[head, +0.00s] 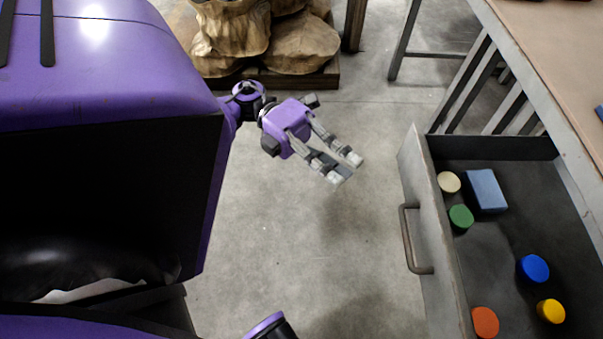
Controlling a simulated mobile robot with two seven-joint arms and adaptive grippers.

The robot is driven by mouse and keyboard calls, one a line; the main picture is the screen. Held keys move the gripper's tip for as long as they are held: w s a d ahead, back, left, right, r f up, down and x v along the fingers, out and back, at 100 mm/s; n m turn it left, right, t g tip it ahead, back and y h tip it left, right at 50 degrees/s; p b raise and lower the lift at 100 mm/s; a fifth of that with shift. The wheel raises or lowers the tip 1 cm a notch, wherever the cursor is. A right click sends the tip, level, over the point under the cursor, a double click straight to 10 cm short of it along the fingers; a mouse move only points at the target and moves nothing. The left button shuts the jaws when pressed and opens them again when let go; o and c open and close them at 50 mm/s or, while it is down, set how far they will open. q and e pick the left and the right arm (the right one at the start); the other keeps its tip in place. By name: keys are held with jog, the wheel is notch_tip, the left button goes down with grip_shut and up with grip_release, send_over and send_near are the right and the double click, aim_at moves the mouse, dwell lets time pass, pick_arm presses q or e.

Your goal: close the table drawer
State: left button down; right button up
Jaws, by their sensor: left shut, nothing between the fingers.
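The table drawer (424,226) stands pulled out from under the table at the right. Its grey front panel faces left and carries a dark bar handle (408,240). My left gripper (344,168) is purple with grey fingers and white tips. It is shut and empty, held over the floor to the left of the drawer and apart from the handle. The right gripper does not show; only a small purple and black piece is at the bottom edge.
The drawer holds a blue block (485,191) and several round pieces, among them a green one (461,217) and an orange one (485,322). The table (565,50) is above the drawer. A brown rock-like object (300,45) stands at the back. The concrete floor (300,240) between is clear.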

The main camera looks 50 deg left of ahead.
aim_at(405, 207)
pick_arm(q)
jog(key=shift+g, duration=0.3)
jog(key=shift+w+d+b, duration=0.25)
jog(key=shift+w+d, duration=0.4)
jog(key=shift+d, duration=1.4)
jog(key=shift+w+d+b, duration=0.2)
jog(key=shift+w+d, duration=0.5)
jog(key=shift+d, duration=1.4)
jog(key=shift+w+d+b, duration=0.25)
jog(key=shift+w+d, duration=0.4)
jog(key=shift+d, duration=1.4)
jog(key=w+d, duration=0.4)
jog(key=w, duration=0.2)
jog(key=w+d, duration=0.5)
jog(key=w, duration=0.1)
jog(key=w+d+b, duration=0.1)
jog(key=w+d, duration=0.3)
jog(key=w, duration=0.2)
jog(key=shift+w+d+f, duration=0.1)
jog(key=shift+w+d, duration=0.15)
jog(key=shift+w, duration=0.1)
jog(key=shift+w+d, duration=0.55)
jog(key=shift+w, duration=0.2)
